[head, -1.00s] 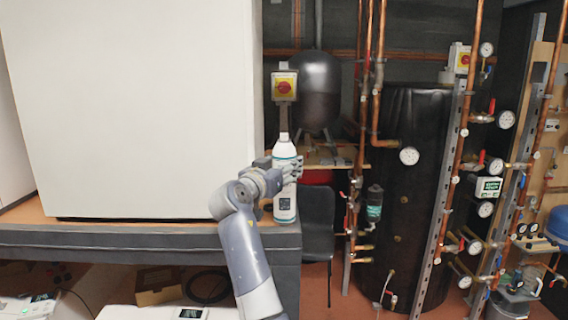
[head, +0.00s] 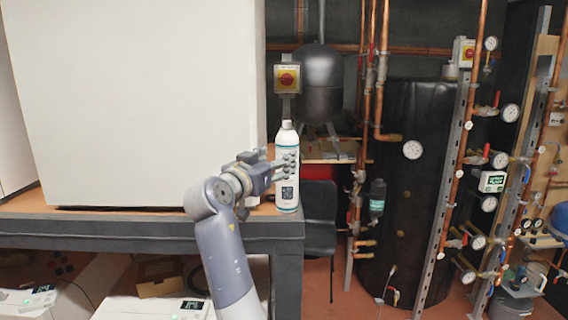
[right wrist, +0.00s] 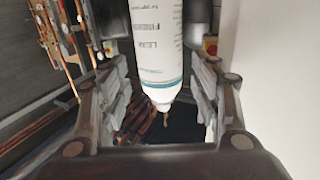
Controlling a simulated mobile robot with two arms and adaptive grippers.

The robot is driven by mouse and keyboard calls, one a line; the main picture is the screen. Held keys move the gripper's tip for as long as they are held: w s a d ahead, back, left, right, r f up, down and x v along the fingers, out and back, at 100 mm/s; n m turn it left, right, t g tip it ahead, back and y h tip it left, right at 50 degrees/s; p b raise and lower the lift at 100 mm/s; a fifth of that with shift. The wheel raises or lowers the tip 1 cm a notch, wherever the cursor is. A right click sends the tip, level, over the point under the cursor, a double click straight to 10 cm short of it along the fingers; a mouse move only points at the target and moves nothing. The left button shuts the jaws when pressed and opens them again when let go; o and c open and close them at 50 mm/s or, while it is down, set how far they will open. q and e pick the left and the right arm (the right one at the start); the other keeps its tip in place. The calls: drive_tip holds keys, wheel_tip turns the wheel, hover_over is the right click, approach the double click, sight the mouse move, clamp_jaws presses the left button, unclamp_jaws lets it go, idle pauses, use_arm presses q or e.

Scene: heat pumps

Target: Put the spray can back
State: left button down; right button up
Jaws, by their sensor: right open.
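The spray can (head: 286,184) is white with a teal band and dark print. It stands upright on the right end of the bench top (head: 120,214), beside the large white cabinet. My right gripper (head: 279,167) is left of the can, with its fingertips overlapping the can's middle in the head view. In the right wrist view my right gripper (right wrist: 160,75) is open. Its fingers stand apart on both sides of the can (right wrist: 155,40), with gaps visible at each side. My left gripper is not in view.
The white cabinet (head: 140,100) fills the bench left of the can. Right of the bench are a dark chair (head: 320,212), copper pipes with gauges, and a black tank (head: 410,200). A red-and-yellow switch (head: 287,79) is behind the can.

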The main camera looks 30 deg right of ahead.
drive_tip(key=shift+b+v, duration=0.7)
drive_tip(key=shift+v, duration=2.05)
